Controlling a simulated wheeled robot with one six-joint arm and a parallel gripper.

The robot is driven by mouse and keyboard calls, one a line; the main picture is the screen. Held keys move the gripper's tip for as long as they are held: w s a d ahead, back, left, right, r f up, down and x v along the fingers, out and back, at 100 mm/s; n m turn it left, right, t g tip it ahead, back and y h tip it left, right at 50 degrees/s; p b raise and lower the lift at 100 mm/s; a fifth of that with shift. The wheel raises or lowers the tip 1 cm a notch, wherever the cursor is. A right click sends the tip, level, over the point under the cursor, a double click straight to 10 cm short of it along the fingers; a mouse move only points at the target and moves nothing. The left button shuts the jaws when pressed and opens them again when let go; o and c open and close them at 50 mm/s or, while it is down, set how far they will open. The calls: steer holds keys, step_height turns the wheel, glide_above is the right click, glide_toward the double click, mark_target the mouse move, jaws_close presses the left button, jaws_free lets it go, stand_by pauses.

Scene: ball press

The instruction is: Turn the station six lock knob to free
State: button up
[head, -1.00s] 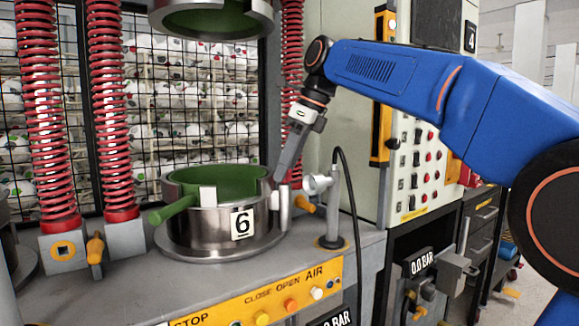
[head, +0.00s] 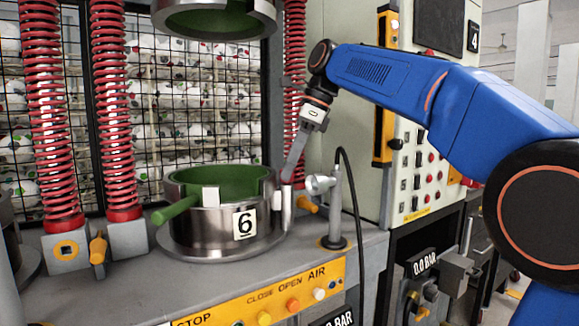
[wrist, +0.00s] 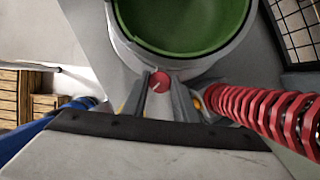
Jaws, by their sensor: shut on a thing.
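The station six mould (head: 205,230) is a steel pot with a green lining and a "6" label; it also shows at the top of the wrist view (wrist: 125,38). The lock knob (wrist: 159,80) is a small red disc with a white line, beside the mould wall. In the wrist view my gripper (wrist: 160,90) has a finger on each side of this knob and is shut on it. In the head view my gripper (head: 290,172) points down at a pale post (head: 287,208) on the mould's right side; the knob itself is hidden there.
A red spring (wrist: 265,110) stands close to my gripper in the wrist view. A small lamp-like fixture (head: 320,184) on a stand is just right of the mould. An orange button panel (head: 275,305) runs along the front edge. The upper mould half (head: 213,20) hangs above.

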steer(key=shift+w+n+g, duration=0.15)
steer(key=shift+n+g, duration=0.55)
steer(key=shift+n, duration=1.4)
steer(key=o, duration=1.1)
steer(key=shift+c, duration=0.2)
